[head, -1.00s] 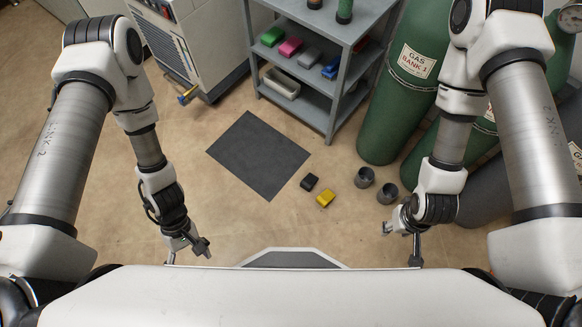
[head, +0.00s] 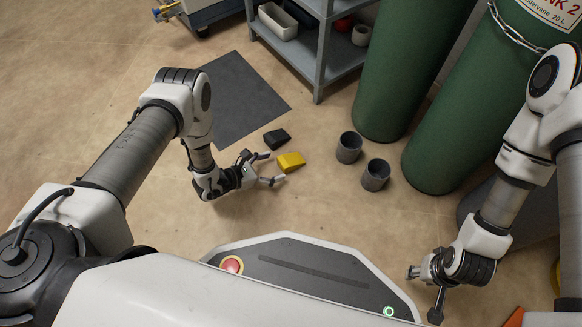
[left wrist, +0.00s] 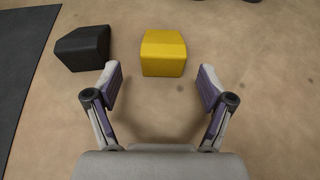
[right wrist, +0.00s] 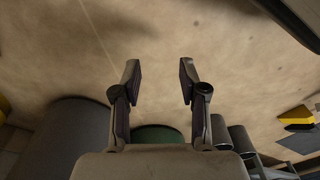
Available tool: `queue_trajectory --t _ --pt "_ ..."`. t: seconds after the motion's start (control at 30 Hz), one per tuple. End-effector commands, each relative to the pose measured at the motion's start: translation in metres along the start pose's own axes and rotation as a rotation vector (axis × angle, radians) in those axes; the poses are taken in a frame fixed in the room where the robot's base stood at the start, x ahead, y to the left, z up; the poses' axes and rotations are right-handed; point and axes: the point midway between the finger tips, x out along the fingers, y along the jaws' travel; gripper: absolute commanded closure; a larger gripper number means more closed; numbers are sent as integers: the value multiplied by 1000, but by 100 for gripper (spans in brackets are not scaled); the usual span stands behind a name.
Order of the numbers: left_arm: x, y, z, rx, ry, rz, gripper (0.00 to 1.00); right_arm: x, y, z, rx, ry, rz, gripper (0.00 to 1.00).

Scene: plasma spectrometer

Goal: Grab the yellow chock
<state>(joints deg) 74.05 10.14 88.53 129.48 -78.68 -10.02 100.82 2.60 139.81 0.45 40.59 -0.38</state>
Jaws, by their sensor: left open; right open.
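The yellow chock (head: 291,162) lies on the floor. In the left wrist view the yellow chock (left wrist: 163,52) sits just beyond the fingertips, roughly centred between them. My left gripper (head: 268,168) is open and empty, low over the floor, its fingers pointing at the chock. Its two spread fingers also show in the left wrist view (left wrist: 161,80). My right gripper (head: 424,295) is open and empty, far off to the right of the chock. The right wrist view shows its fingers (right wrist: 160,75) apart over bare floor, with the yellow chock (right wrist: 297,117) near the right edge.
A black chock (head: 276,139) lies close beside the yellow one. Two grey cups (head: 349,148) (head: 375,175) stand to the right. A dark mat (head: 240,100) lies behind. Green gas cylinders (head: 455,130) and a grey shelf (head: 318,60) stand farther back. Floor on the near side is clear.

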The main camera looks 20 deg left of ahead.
Motion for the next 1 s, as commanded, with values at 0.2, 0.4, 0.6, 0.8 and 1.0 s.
queue_trajectory --t 0.2,0.4,0.6,0.8,1.0 --pt "19 -2 -5 0 1 -2 19 22 0 -4 -7 13 2 57" --pt "52 -4 -3 1 1 -3 19 51 0 -13 -19 40 5 57" --pt "54 -4 2 -1 3 -2 19 48 0 -15 -21 44 6 57" --pt "53 -4 2 -1 3 -2 79 48 0 -14 -21 43 5 57" --pt "53 -4 2 -1 3 -2 87 48 0 -14 -21 42 5 57"
